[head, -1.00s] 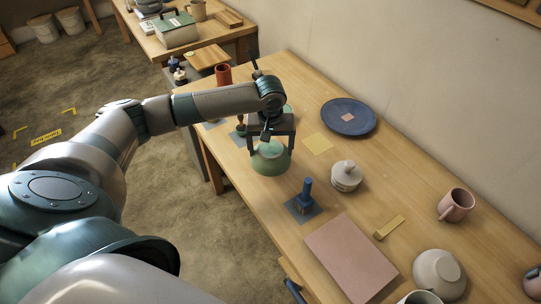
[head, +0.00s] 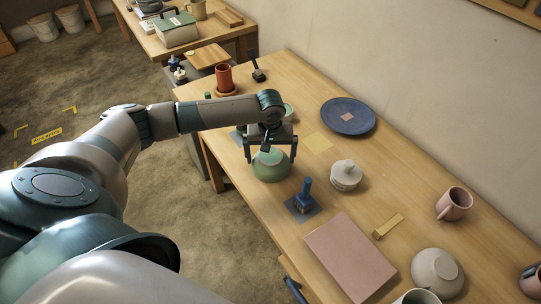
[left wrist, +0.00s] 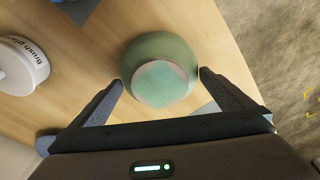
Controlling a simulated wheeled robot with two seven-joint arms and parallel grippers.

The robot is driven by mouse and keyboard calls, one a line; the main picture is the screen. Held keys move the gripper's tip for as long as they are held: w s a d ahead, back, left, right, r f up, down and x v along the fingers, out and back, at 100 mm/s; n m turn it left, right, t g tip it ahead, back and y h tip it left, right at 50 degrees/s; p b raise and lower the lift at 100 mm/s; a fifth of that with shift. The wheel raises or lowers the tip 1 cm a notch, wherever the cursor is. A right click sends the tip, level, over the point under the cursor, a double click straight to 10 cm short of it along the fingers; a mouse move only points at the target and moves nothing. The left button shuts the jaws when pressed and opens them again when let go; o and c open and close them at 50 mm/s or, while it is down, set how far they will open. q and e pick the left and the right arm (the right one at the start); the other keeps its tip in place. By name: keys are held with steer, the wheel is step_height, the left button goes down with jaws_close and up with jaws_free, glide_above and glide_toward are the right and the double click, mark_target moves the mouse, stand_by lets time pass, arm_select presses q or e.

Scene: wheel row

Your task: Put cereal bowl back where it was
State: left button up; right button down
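A green bowl (head: 271,168) is in the head view near the table's front edge, below my left gripper (head: 270,158). In the left wrist view the bowl (left wrist: 160,72) is round, with a paler teal patch in its middle. The left gripper's fingers (left wrist: 161,80) stand on opposite sides of it, with their tips at its outer edge. They look shut on it. The bowl is at or just above the tabletop; I cannot tell whether it touches. My right gripper is not in view.
A blue stamp-like tool (head: 306,196) stands close to the bowl's right. A lidded white jar (head: 346,176), blue plate (head: 349,117), pink board (head: 350,257), pink mug (head: 454,204) and pale bowl (head: 437,271) occupy the table (head: 402,196).

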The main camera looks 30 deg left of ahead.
mark_target(270, 160)
arm_select(q)
steer(key=shift+r, duration=0.1)
steer(key=shift+r, duration=0.45)
step_height(270, 160, up, 11)
steer(key=s+b, duration=0.1)
steer(key=b, duration=0.1)
steer(key=shift+d, duration=0.4)
steer(key=shift+s, duration=0.15)
